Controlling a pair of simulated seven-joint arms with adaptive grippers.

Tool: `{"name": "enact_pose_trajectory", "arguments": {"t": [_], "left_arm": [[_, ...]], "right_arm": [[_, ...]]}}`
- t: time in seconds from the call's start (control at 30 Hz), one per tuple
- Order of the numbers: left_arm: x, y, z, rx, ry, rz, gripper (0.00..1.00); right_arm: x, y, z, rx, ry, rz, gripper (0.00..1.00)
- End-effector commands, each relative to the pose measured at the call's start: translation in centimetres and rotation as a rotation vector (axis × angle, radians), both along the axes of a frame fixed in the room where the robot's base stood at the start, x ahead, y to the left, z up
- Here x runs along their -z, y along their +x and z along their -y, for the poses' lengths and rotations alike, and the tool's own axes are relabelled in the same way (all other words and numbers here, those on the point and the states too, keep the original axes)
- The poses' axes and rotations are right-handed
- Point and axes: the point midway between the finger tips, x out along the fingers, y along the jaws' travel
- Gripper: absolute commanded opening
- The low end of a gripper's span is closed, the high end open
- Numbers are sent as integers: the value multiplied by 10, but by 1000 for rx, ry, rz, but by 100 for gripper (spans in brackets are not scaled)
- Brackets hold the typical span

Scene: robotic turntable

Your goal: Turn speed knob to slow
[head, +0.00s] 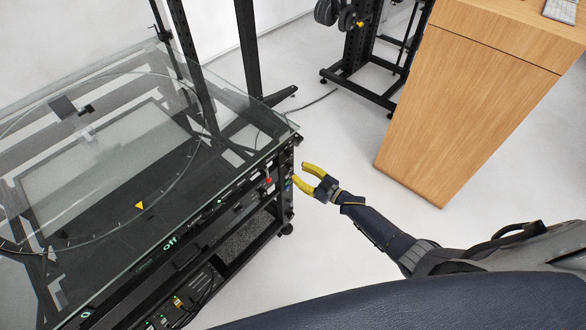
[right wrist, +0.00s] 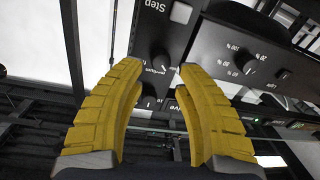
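My right gripper (head: 299,173) has yellow fingers. It is open at the front right corner of the turntable frame (head: 180,232), with its fingertips close to the control panel. In the right wrist view the open fingers (right wrist: 157,66) stand on either side of a small black knob (right wrist: 161,62) on a black panel. The small print beside this knob is hard to read. A second black knob (right wrist: 248,65) with percent marks around it sits to the right, outside the fingers. I cannot tell if the fingers touch the nearer knob. My left gripper is not in view.
A light button (right wrist: 181,12) marked "Step" sits above the nearer knob. A red part (head: 268,181) shows on the front rail. The glass top (head: 100,190) overhangs the panel. A wooden cabinet (head: 460,110) stands to the right, with clear floor between.

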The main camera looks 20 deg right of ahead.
Motion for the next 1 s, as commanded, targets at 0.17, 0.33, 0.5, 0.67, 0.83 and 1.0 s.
{"name": "enact_pose_trajectory", "arguments": {"t": [0.17, 0.33, 0.5, 0.67, 0.83, 1.0], "left_arm": [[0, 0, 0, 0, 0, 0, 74], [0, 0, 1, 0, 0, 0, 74], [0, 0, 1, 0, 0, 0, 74], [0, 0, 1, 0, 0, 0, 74], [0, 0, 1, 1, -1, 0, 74], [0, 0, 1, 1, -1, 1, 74]], "right_arm": [[0, -26, 18, 0, -1, -1, 34], [-1, -44, 30, -1, -1, 0, 34], [-1, -54, 37, -1, 0, 1, 34], [-2, -57, 39, -1, 1, 1, 34], [-2, -57, 40, 0, 0, 2, 34], [-1, -57, 39, 0, 0, 1, 34]]}}
